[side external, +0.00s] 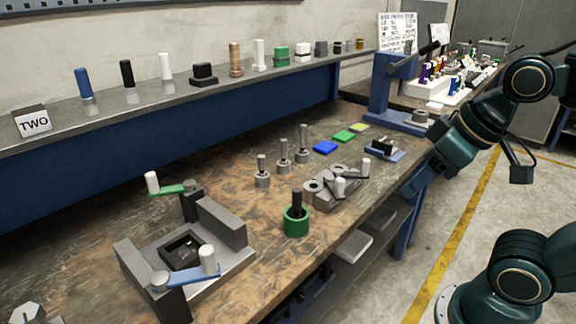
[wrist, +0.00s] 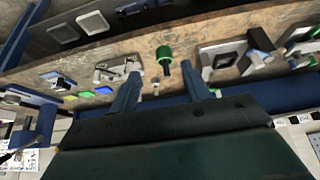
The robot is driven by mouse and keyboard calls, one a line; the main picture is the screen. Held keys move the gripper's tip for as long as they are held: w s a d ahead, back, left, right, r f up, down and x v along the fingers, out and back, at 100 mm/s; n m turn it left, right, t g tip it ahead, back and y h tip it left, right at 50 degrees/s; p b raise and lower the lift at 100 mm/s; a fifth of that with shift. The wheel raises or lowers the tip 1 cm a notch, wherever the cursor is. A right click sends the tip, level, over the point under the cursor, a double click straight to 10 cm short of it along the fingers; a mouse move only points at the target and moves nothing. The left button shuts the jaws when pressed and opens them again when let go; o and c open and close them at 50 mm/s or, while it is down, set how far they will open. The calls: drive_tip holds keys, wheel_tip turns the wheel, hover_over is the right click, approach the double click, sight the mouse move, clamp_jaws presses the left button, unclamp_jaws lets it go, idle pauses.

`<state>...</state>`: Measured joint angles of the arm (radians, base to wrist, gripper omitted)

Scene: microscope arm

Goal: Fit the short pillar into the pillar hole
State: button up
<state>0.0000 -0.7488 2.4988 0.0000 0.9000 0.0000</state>
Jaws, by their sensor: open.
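A dark upright pillar (side external: 297,202) stands in a green round holder (side external: 295,222) near the bench's front edge; the holder (wrist: 164,52) also shows in the wrist view. Three thin grey pegs on round bases, one of them this peg (side external: 262,172), stand behind it. I cannot tell which piece is the short pillar. A grey fixture (side external: 232,262) with a dark square recess (side external: 183,250) is at front left; I cannot tell whether this is the pillar hole. My gripper (wrist: 160,86) is open and empty, well apart from the pieces, at the bench's right side.
Blue (side external: 325,147) and green (side external: 344,136) flat pieces lie behind. A raised shelf (side external: 140,108) holds several pillars. The bench's middle left is clear.

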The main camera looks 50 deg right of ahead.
drive_tip(key=w+d+r, duration=0.1)
drive_tip(key=w+r, duration=0.3)
drive_tip(key=w, duration=0.7)
drive_tip(key=m+h, duration=0.1)
drive_tip(key=m, duration=0.1)
hover_over(260, 163)
drive_tip(key=s, duration=0.4)
wheel_tip(260, 163, down, 13)
drive_tip(key=shift+g, duration=0.4)
drive_tip(key=shift+x, duration=4.1)
drive_tip(key=shift+s+d+f, duration=0.1)
drive_tip(key=shift+f, duration=0.1)
drive_tip(key=shift+x, duration=2.45)
